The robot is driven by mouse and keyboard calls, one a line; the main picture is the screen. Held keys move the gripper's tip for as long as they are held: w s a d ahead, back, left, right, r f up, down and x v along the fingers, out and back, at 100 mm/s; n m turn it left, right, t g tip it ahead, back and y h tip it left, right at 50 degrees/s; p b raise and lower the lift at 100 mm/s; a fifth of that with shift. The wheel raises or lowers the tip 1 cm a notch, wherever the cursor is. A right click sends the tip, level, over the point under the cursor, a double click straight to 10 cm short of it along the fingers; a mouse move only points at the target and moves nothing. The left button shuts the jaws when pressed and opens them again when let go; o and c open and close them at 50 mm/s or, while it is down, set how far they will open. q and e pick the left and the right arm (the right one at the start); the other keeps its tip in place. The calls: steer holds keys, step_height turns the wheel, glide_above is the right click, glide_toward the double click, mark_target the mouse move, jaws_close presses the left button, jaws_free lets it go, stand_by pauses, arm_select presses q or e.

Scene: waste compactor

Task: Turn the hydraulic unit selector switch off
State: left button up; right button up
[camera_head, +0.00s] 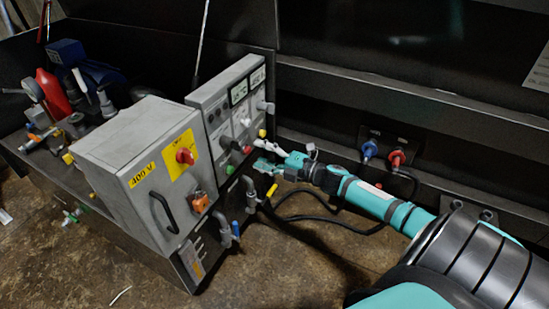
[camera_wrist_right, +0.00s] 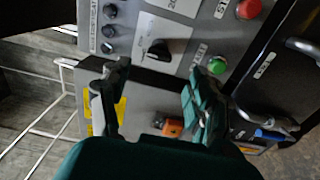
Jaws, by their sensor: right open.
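The grey control panel (camera_head: 213,103) stands upright behind the grey box in the head view. In the right wrist view a black selector knob (camera_wrist_right: 158,49) sits on a pale plate of this panel, above the gap between my fingers. I cannot read which position it points to. My right gripper (camera_head: 270,168) is in front of the panel's lower right part. The right wrist view shows its two fingers (camera_wrist_right: 156,78) spread apart with nothing held between them. The knob appears apart from both fingers. My left gripper is not in view.
A green button (camera_wrist_right: 217,65) and a red button (camera_wrist_right: 248,9) sit beside the knob. The grey box (camera_head: 112,150) carries a red rotary switch (camera_head: 185,156) on a yellow plate and a black handle (camera_head: 163,212). Black hoses (camera_head: 310,216) hang below my right arm.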

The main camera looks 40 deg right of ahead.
steer(key=shift+v, duration=2.15)
